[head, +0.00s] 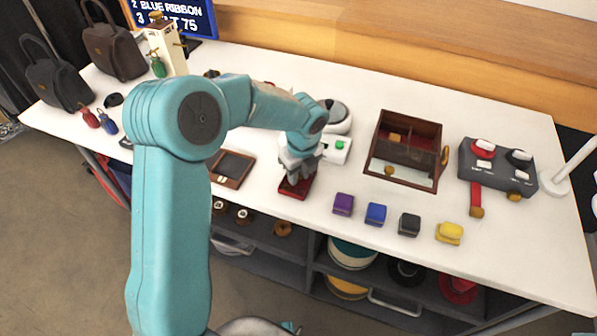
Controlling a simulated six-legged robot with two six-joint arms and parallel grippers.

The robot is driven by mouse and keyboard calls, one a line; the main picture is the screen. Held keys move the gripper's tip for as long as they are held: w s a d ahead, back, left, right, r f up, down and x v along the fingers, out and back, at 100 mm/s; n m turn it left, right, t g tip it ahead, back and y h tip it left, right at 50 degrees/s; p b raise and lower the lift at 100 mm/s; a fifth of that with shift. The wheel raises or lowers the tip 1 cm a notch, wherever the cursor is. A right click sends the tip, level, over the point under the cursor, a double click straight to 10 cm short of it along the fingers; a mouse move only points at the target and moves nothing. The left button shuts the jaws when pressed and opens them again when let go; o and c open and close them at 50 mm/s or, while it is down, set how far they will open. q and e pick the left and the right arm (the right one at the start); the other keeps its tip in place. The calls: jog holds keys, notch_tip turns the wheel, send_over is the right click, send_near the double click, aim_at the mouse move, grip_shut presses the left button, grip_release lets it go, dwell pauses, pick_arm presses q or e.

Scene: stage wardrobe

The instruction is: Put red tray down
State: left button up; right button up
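A small, flat dark red tray (297,188) is at the front edge of the white table, left of a row of small coloured boxes. My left gripper (294,174) points down right over it, with its fingertips at or just above the tray. The gripper and wrist hide the tray's back part. I cannot tell whether the fingers are closed on it or whether it rests fully on the table. My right gripper is not in view.
Purple (343,204), blue (376,214), black (409,224) and yellow (450,233) boxes line the front edge. A brown open case (405,150) and a grey switch box (497,168) stand behind. A dark framed tray (232,168) lies to the left.

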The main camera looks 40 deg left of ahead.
aim_at(301, 186)
pick_arm(q)
jog(key=shift+o, duration=1.1)
jog(key=shift+s, duration=0.1)
jog(key=shift+r, duration=0.35)
notch_tip(301, 186, up, 12)
jog(key=d+p, duration=0.1)
jog(key=p, duration=0.1)
jog(key=shift+s+d+f, duration=0.2)
